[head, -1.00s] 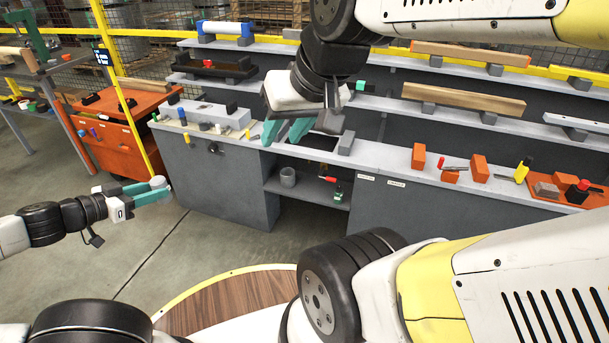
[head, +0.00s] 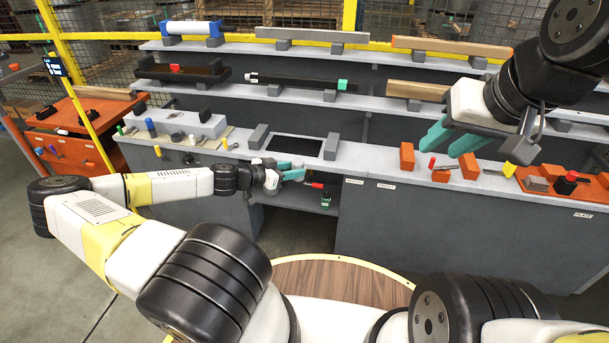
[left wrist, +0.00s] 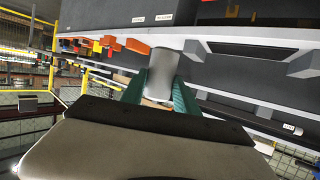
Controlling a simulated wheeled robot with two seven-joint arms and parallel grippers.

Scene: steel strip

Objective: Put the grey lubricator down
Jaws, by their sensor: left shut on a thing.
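The grey lubricator is a smooth grey cylinder (left wrist: 162,72) between the teal fingers in the left wrist view. My left gripper (head: 296,171) is shut on it. In the head view this gripper is in front of the bench, by the open shelf bay below the worktop. I cannot make out the lubricator clearly there. My right gripper (head: 440,148) is open and empty, in front of the worktop on the right, its teal fingers apart.
The shelf bay (head: 305,199) holds a small dark green bottle (head: 326,199) and a red-tipped item (head: 318,186). The grey worktop (head: 365,160) above has a dark recess (head: 295,147) between grey blocks. Orange blocks (head: 407,156) and an orange tray (head: 548,192) are to the right.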

